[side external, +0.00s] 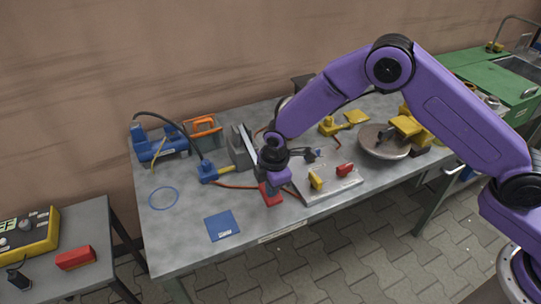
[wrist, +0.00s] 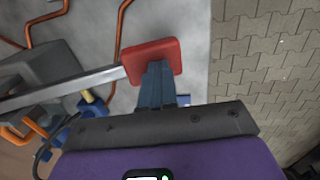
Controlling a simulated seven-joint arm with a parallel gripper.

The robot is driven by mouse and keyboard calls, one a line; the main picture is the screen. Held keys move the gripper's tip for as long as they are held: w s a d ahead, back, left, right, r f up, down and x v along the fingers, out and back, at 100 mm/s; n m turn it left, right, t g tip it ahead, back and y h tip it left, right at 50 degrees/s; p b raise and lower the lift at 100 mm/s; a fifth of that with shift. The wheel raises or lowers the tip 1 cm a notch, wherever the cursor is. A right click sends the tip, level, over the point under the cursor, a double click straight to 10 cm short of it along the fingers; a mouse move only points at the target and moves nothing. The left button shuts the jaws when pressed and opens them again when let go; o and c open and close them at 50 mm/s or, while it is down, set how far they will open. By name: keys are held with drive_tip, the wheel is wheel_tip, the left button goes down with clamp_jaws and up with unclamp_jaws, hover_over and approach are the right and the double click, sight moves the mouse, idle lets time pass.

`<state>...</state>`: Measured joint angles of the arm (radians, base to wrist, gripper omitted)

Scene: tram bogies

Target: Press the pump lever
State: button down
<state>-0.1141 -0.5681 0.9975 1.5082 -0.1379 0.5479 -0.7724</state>
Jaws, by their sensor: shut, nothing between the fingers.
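The pump lever is a grey bar (wrist: 75,87) with a flat red pad (wrist: 152,52) at its end. In the side view the red pad (side external: 271,199) shows low over the table near its front part, partly hidden by my fingers. The bar runs back toward a grey pump body (side external: 238,158). My gripper (side external: 267,187) points down at the pad, its blue fingers together and empty. In the wrist view the fingertips of my gripper (wrist: 157,66) overlap the pad; I cannot tell whether they touch it.
A grey plate (side external: 335,187) with yellow and red blocks lies right of my gripper. A blue-yellow valve (side external: 210,172) and hoses lie left. A blue square (side external: 222,226) and blue ring (side external: 163,198) lie flat front left. A round metal dish (side external: 384,142) stands right.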

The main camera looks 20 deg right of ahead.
drive_tip(key=shift+s+d+f, duration=0.1)
drive_tip(key=shift+s+f, duration=0.05)
drive_tip(key=shift+f, duration=0.45)
drive_tip(key=s+r, duration=0.4)
drive_tip(key=r, duration=1)
drive_tip(key=shift+r, duration=0.15)
idle(0.5)
drive_tip(key=w+r+g, duration=0.3)
drive_tip(key=w+r, duration=0.4)
drive_tip(key=r, duration=0.4)
drive_tip(key=shift+w+d, duration=0.2)
drive_tip(key=shift+d, duration=0.15)
drive_tip(key=shift+f, duration=0.1)
